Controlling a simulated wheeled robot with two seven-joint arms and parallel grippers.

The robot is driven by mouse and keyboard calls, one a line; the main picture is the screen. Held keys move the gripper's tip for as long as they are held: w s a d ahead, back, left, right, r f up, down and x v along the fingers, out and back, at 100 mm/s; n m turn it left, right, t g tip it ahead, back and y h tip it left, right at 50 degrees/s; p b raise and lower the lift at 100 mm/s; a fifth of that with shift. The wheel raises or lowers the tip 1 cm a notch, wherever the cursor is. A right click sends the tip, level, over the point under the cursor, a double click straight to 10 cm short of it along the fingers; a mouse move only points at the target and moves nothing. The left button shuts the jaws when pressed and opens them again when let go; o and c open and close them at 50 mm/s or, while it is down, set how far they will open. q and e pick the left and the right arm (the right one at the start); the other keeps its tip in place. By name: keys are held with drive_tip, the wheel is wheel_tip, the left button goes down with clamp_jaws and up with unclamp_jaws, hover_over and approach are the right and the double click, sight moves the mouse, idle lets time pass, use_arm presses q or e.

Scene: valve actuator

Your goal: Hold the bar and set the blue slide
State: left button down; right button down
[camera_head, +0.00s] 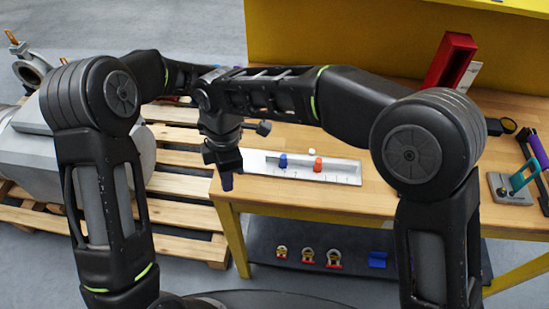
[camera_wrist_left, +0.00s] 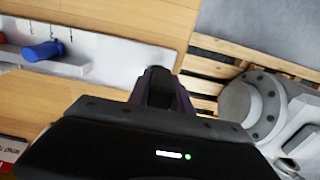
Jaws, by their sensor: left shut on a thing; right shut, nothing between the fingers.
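The bar is a pale rail (camera_head: 340,172) lying along the front of the wooden table. A blue slide (camera_head: 283,161) and a red-orange slide (camera_head: 318,165) stand on it. The exact contact is hidden behind the fingers.
A red box (camera_head: 450,62) stands at the table's back right. A fixture with a teal handle (camera_head: 522,177) is at the far right. Wooden pallets (camera_head: 180,185) and a grey machine (camera_head: 35,150) lie left. The lower shelf (camera_head: 345,245) holds several small parts.

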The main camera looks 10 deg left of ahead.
sight(283, 161)
drive_tip(key=w+d+r+n+t+h, duration=0.2)
drive_tip(key=w+d+n+t, duration=0.1)
drive_tip(key=w, duration=0.4)
drive_tip(key=shift+w+d+r+h, duration=0.3)
drive_tip(key=shift+w+d+r, duration=0.1)
drive_tip(key=shift+d, duration=0.4)
drive_tip(key=shift+f, duration=0.1)
drive_tip(key=x, duration=1)
drive_tip(key=shift+w+d, duration=0.9)
drive_tip(key=shift+d, duration=0.05)
drive_tip(key=shift+w+d, duration=0.5)
